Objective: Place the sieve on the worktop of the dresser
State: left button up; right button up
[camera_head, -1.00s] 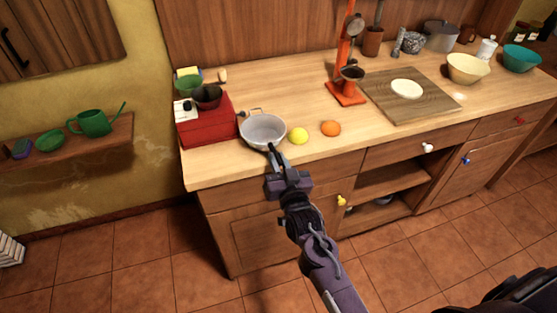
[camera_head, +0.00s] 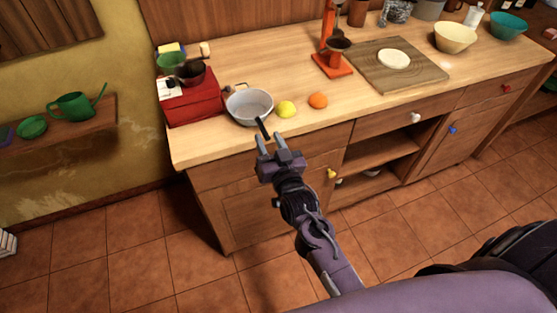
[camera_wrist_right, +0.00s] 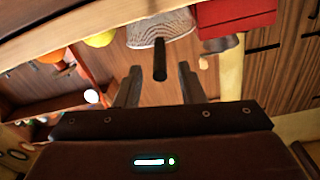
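The sieve (camera_head: 249,106), a pale mesh bowl with a dark handle, rests on the wooden worktop (camera_head: 222,139) of the dresser, near its front edge. Its handle points toward my right gripper (camera_head: 270,141). The right gripper is open, just off the worktop's front edge, with its fingers apart on either side of the handle's end. In the right wrist view the sieve (camera_wrist_right: 160,30) and its dark handle show ahead, between the open fingers (camera_wrist_right: 158,88), which do not touch the handle. My left gripper is not in view.
A red box (camera_head: 191,102) with bowls on it stands left of the sieve. A yellow lemon (camera_head: 286,109) and an orange (camera_head: 318,100) lie to its right. An orange-red juicer (camera_head: 332,63) and a cutting board (camera_head: 423,75) stand farther right.

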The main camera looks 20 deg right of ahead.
jog(key=s+b, duration=0.1)
jog(key=s, duration=0.8)
jog(key=shift+s, duration=0.4)
jog(key=shift+f, duration=0.1)
jog(key=s+a+f+n+g, duration=0.1)
jog(key=s+f+g, duration=0.2)
jog(key=f, duration=0.8)
jog(key=s+f+n+g+y, duration=0.1)
jog(key=s+f+g, duration=0.2)
jog(key=f, duration=0.8)
jog(key=s+a+f+n+g, duration=0.1)
jog(key=s+f+g, duration=0.2)
jog(key=f, duration=0.8)
jog(key=s+d+f+g, duration=0.4)
jog(key=s+f, duration=0.5)
jog(key=s, duration=0.4)
jog(key=s+d+f+n+g+h, duration=0.1)
jog(key=s+d+f+g, duration=0.3)
jog(key=s+f, duration=0.6)
jog(key=s+d, duration=0.1)
jog(key=s, duration=0.1)
jog(key=shift+s+d+f, duration=0.2)
jog(key=shift+s+d, duration=0.1)
jog(key=shift+s, duration=0.05)
